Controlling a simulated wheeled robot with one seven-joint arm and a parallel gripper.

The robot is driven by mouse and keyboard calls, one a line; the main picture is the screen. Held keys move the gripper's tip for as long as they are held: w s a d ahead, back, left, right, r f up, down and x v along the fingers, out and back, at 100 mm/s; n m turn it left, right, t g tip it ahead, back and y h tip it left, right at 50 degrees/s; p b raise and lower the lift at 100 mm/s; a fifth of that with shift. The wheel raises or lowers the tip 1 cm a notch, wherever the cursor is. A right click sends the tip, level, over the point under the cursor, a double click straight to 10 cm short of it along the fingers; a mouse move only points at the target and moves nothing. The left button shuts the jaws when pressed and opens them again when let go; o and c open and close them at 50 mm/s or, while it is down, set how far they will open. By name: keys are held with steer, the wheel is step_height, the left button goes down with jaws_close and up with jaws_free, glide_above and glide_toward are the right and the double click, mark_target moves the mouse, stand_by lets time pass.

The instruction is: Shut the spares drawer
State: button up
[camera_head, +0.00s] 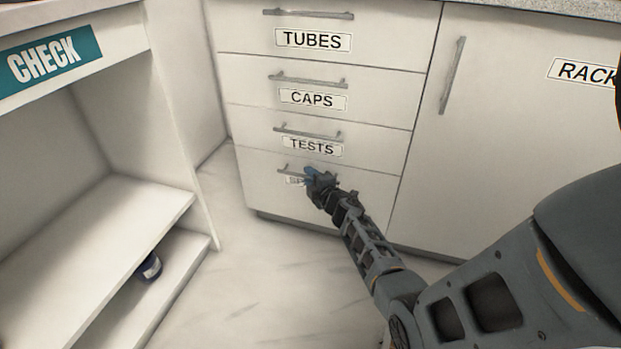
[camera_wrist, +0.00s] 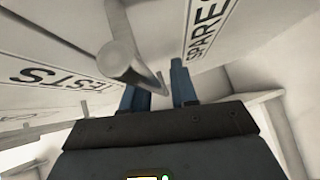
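The spares drawer (camera_head: 275,195) is the bottom one in the white drawer stack. In the head view its front looks about flush with the drawers above; a small gap cannot be ruled out. Its label (camera_wrist: 206,28) shows in part in the wrist view and is mostly hidden in the head view. Its grey bar handle (camera_wrist: 122,55) is close to the wrist camera. My gripper (camera_head: 312,175) is at this handle, low in front of the drawer. In the wrist view its blue fingers (camera_wrist: 159,92) are apart. Whether they touch the handle I cannot tell.
Above are the TESTS drawer (camera_head: 260,140), CAPS drawer (camera_head: 250,88) and TUBES drawer (camera_head: 245,35). A RACK door (camera_head: 500,130) is on the right. An open CHECK shelf unit (camera_head: 130,215) stands left, with a dark blue item (camera_head: 150,267) on its lower shelf. The floor between (camera_head: 250,275) is clear.

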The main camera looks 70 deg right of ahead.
steer(key=shift+d+r, duration=0.15)
steer(key=shift+r, duration=0.25)
steer(key=f+p+v, duration=0.1)
steer(key=p+v, duration=0.2)
steer(key=v, duration=0.5)
steer(key=shift+r, duration=0.15)
steer(key=shift+w, duration=0.1)
